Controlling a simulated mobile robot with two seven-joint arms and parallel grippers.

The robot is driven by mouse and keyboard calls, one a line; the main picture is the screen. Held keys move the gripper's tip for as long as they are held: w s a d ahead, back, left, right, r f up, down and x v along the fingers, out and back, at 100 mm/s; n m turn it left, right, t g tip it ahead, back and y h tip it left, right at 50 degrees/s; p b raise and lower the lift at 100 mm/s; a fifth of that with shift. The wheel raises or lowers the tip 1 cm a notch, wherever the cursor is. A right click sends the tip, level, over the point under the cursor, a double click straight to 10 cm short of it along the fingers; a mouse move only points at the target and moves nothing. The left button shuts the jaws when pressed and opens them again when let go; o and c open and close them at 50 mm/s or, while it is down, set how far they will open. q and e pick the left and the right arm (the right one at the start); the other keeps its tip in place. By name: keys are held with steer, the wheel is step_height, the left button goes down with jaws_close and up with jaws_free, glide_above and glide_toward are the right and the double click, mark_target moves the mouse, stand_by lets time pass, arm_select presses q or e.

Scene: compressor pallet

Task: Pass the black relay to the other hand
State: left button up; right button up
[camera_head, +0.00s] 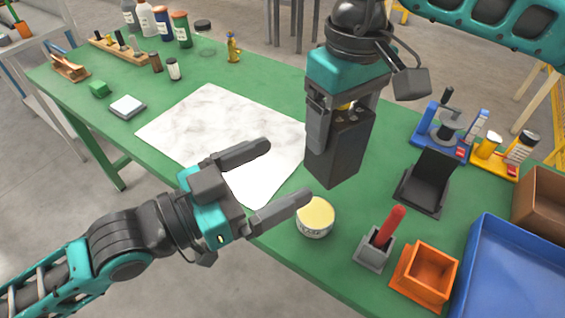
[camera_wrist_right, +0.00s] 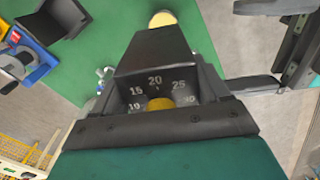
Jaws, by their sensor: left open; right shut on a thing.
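The black relay (camera_head: 341,150) is a dark box held above the green table. My right gripper (camera_head: 335,118) comes down from above and is shut on its upper end. In the right wrist view the relay (camera_wrist_right: 158,50) fills the middle, with a white number scale and a yellow knob facing the camera. My left gripper (camera_head: 282,180) is open and empty, to the left of the relay. Its two fingers point toward the relay and stay apart from it. A left gripper finger (camera_wrist_right: 250,85) shows at the right of the right wrist view.
Below the grippers are a round cream-topped tin (camera_head: 315,217), a grey holder with a red handle (camera_head: 386,228) and an orange box (camera_head: 424,275). A black stand (camera_head: 427,182) and a blue tray (camera_head: 515,275) are at right. A white marbled sheet (camera_head: 205,130) lies flat and clear.

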mark_target(342, 140)
arm_select(q)
steer(key=x, duration=1.2)
steer(key=shift+s+d, duration=0.1)
steer(key=shift+s, duration=0.05)
steer(key=shift+c, duration=0.3)
steer(key=shift+s, duration=0.1)
steer(key=c, duration=1.2)
steer(key=shift+r, duration=0.1)
steer(key=shift+c, duration=0.8)
arm_select(e)
steer(key=o, duration=1.1)
steer(key=shift+o, duration=1)
steer(key=shift+s+a, duration=0.15)
steer(key=r, duration=1.2)
steer(key=shift+w+d, duration=0.2)
steer(key=shift+w, duration=0.05)
